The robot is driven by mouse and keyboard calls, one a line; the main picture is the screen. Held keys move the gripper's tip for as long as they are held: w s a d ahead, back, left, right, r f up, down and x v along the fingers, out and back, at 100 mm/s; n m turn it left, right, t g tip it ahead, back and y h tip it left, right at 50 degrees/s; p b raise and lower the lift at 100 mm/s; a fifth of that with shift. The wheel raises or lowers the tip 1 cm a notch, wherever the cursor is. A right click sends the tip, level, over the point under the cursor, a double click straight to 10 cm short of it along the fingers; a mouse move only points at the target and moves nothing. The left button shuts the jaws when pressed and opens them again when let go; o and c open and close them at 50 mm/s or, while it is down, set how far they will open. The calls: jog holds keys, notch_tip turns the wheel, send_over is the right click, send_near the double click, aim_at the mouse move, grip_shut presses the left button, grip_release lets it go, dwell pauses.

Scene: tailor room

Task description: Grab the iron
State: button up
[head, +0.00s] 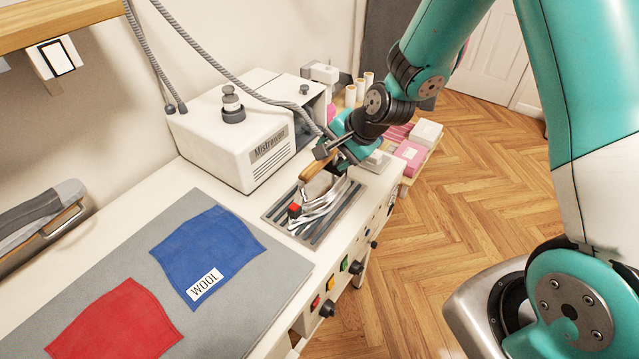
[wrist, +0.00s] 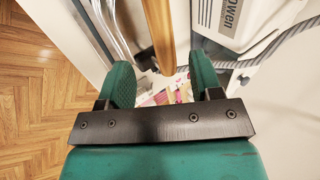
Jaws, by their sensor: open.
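The iron (head: 318,209) is silver with a wooden handle (head: 318,186) and a red part near its front. It rests on a dark slatted rest (head: 283,222) set in the white worktop. My gripper (head: 337,158) is at the far end of the handle, close to it. In the wrist view my gripper (wrist: 163,78) is open, with its green fingers spread to either side. The handle (wrist: 158,32) lines up with the gap between the fingers. The iron's silver body (wrist: 104,24) shows at the upper left there. I cannot tell whether the fingers touch the handle.
A white steam unit (head: 237,140) stands just left of the rest, with grey hoses above it. A grey mat (head: 215,325) holds a blue cloth (head: 207,255) and a red cloth (head: 115,322). Boxes (head: 410,152) stand beyond the rest. The wooden floor is open at right.

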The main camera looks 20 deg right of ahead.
aim_at(321, 162)
jog(key=p+x, duration=0.1)
jog(key=x, duration=0.3)
jog(key=shift+f, duration=0.1)
jog(key=shift+w+a+f+p, duration=0.2)
jog(key=shift+w+f+p, duration=0.2)
jog(key=shift+p, duration=0.05)
jog(key=shift+p+x, duration=0.9)
jog(key=shift+x, duration=1.2)
jog(key=shift+d, duration=0.2)
grip_shut()
jog(key=shift+r, duration=0.1)
